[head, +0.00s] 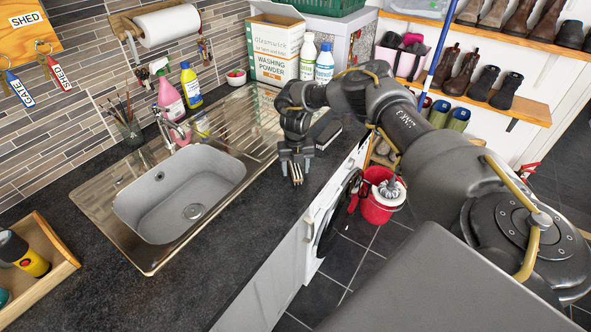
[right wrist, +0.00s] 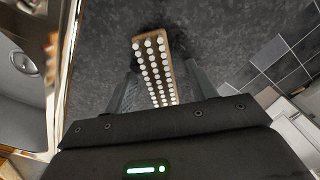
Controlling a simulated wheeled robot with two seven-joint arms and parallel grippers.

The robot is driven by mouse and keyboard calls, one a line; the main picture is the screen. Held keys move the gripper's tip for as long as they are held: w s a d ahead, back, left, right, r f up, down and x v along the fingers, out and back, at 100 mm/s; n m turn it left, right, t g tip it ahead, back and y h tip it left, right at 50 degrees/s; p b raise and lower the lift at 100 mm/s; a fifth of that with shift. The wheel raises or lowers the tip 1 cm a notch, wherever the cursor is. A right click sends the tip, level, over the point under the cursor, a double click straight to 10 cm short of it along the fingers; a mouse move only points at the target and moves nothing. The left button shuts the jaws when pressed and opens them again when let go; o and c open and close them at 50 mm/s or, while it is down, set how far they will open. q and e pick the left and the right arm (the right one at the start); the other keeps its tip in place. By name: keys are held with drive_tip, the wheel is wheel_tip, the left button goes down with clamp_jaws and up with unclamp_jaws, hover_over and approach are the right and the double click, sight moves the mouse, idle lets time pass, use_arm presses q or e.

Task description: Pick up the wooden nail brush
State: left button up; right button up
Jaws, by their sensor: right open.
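The wooden nail brush (right wrist: 155,68) lies on the dark worktop, its rows of white bristle tufts facing up toward the right wrist camera. Its near end is between the two fingers of my right gripper (right wrist: 162,80), and its far end reaches past the fingertips. The fingers are open, with a gap visible on each side of the brush. In the head view my right gripper (head: 296,163) points down at the worktop right of the sink, and the brush (head: 297,174) shows small and partly hidden between the fingers. My left gripper is not in view.
The steel sink (head: 180,192) lies left of the gripper. A dark block-like object (head: 328,134) is close behind it on the right. The washing powder box (head: 276,50) and bottles stand farther back. The worktop's front edge drops to a red bucket (head: 378,205) on the floor.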

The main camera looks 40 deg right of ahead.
sight(296, 168)
drive_tip(key=c, duration=1.2)
drive_tip(key=shift+o, duration=0.2)
drive_tip(key=shift+r+b, duration=0.35)
drive_tip(key=shift+b, duration=0.1)
wheel_tip(296, 168, up, 3)
drive_tip(key=shift+s+f+b, duration=0.1)
drive_tip(key=shift+s+b, duration=0.05)
drive_tip(key=shift+b, duration=0.6)
drive_tip(key=s+r, duration=0.1)
drive_tip(key=s+a+r+b, duration=0.1)
drive_tip(key=r, duration=0.1)
drive_tip(key=s+r+b, duration=0.1)
drive_tip(key=s+r, duration=0.1)
drive_tip(key=shift+s+a+r, duration=0.1)
drive_tip(key=shift+a, duration=0.3)
drive_tip(key=s+a+r, duration=0.3)
drive_tip(key=s+r, duration=0.1)
drive_tip(key=s, duration=0.4)
drive_tip(key=shift+s+a+r, duration=0.15)
drive_tip(key=shift+s+a, duration=0.05)
drive_tip(key=shift+a, duration=0.05)
